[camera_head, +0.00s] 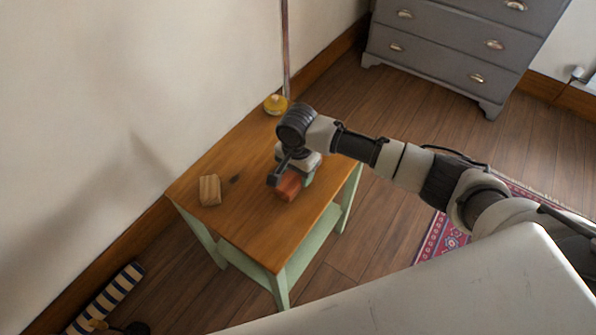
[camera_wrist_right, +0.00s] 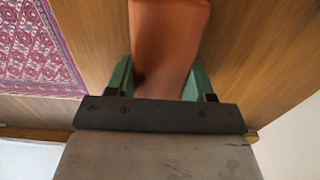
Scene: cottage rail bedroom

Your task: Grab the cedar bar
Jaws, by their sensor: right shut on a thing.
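The cedar bar (camera_head: 289,185), a reddish-brown block, is at the right part of the small wooden table. My right gripper (camera_head: 296,171) comes down on it from above, its fingers mostly hidden by the wrist in the head view. In the right wrist view, the cedar bar (camera_wrist_right: 168,45) lies between the two green fingers of the right gripper (camera_wrist_right: 160,80), which are shut on its sides. I cannot tell whether the bar touches the tabletop. My left gripper is not in view.
The table (camera_head: 250,224) has a wooden top and pale green legs. A light wooden block (camera_head: 209,189) and a yellow round item (camera_head: 275,104) stand on it. A grey dresser (camera_head: 452,50) is at the back, and a red patterned rug (camera_head: 440,238) lies to the right.

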